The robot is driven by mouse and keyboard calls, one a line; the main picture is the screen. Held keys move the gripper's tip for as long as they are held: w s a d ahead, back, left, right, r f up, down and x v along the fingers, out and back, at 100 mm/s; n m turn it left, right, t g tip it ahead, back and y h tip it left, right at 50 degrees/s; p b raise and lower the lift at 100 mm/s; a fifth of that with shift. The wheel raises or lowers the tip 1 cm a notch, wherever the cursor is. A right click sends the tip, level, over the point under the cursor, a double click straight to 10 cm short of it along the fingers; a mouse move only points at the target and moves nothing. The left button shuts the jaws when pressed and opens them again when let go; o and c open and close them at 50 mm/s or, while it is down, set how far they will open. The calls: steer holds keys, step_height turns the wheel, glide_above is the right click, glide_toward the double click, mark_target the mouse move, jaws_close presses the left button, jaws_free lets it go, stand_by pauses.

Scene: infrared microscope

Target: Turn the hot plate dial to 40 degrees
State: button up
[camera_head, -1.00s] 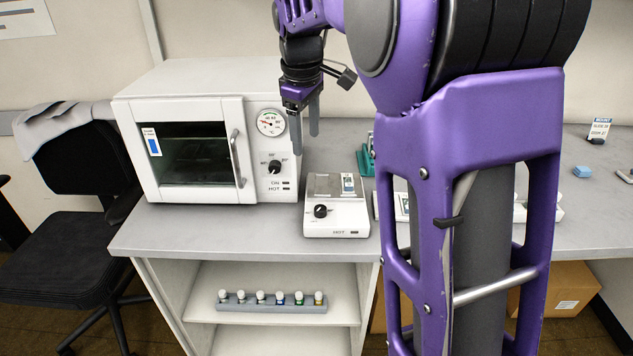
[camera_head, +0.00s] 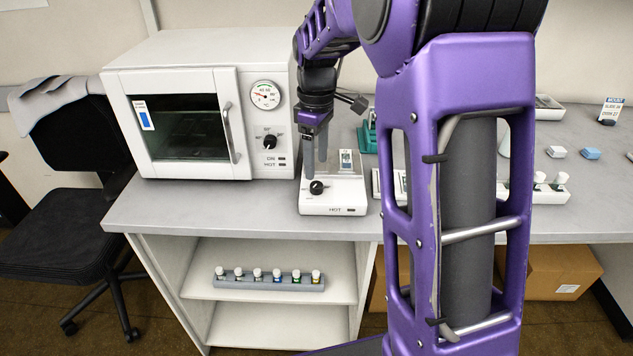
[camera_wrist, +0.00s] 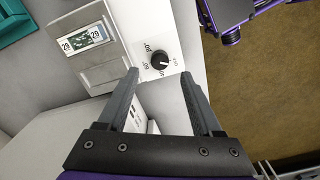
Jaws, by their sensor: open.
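The hot plate (camera_head: 333,208) is a small white box at the front of the bench, marked HOT on its front edge. Its black dial (camera_head: 317,187) sits on the top panel near the front left. In the wrist view the dial (camera_wrist: 159,60) has a white pointer line and printed numbers around it, too small to read surely. My gripper (camera_head: 315,166) points down just above and behind the dial. In the wrist view my gripper (camera_wrist: 160,75) is open, its fingers spread either side of the dial's line, with nothing between them. I cannot tell that it touches the dial.
A white oven (camera_head: 190,110) with its own dial stands close at left. A slide (camera_head: 346,160) lies on the hot plate's metal top. A teal object (camera_head: 368,137) stands behind at right. A vial rack (camera_head: 268,283) sits on the shelf below. The bench front left of the plate is clear.

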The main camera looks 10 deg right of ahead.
mark_target(317, 184)
step_height(317, 184, down, 6)
steer(key=shift+r, duration=0.1)
jaws_close()
stand_by(0.5)
